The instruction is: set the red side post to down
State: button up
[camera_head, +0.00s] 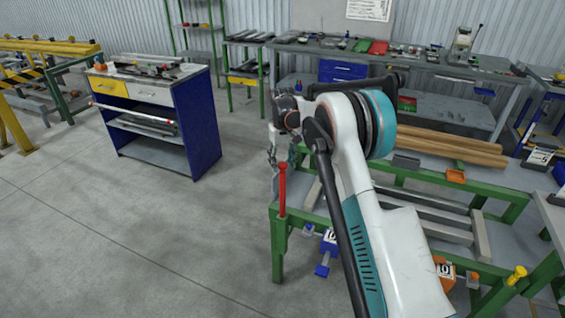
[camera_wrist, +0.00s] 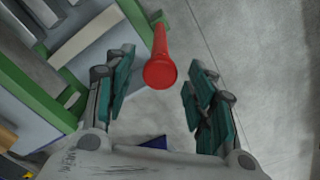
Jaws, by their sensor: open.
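The red side post (camera_head: 282,190) stands upright at the near left corner of the green table frame in the head view. Its round red cap shows at its top. In the wrist view the red post (camera_wrist: 161,66) is seen from above, its cap between and slightly beyond the two fingers. My gripper (camera_wrist: 160,85) is open, with a teal-padded finger on each side of the post and neither visibly touching it. In the head view my gripper (camera_head: 275,150) is partly hidden behind my arm, above the post.
The green table frame (camera_head: 500,211) carries wooden rollers (camera_head: 450,148) and grey bars. A blue clamp (camera_head: 328,245) and a yellow knob (camera_head: 517,272) sit on its near side. A blue cabinet (camera_head: 200,125) stands to the left, with clear floor (camera_head: 150,230) between.

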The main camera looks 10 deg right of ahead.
aim_at(283, 177)
grip_shut()
notch_tip(283, 177, down, 20)
jog(key=b, duration=0.6)
jog(key=shift+b, duration=0.4)
jog(key=shift+s, duration=0.1)
grip_release()
jog(key=shift+f, duration=0.15)
notch_tip(283, 177, up, 12)
jog(key=shift+r, duration=0.15)
jog(key=shift+r, duration=0.1)
